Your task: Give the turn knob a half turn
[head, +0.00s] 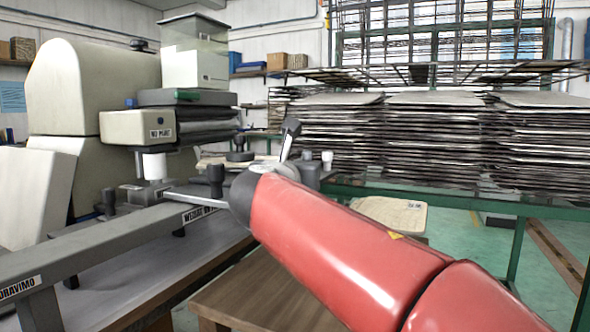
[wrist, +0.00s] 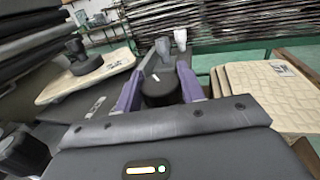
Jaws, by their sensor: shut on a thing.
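The turn knob is a round black knob (wrist: 160,90) with a white mark on its top, in the middle of the wrist view. My gripper (wrist: 161,94) has its two purple fingers on either side of the knob and is shut on it. The white mark runs at a slant toward the upper left. In the head view my red arm covers the knob and the fingers.
Beyond the knob stand a grey peg (wrist: 163,48) and a whitish peg (wrist: 180,38). Another black knob (wrist: 86,62) sits on a beige board (wrist: 60,88) at left. More beige boards (wrist: 270,95) lie at right. Stacked dark panels (head: 430,130) fill the back.

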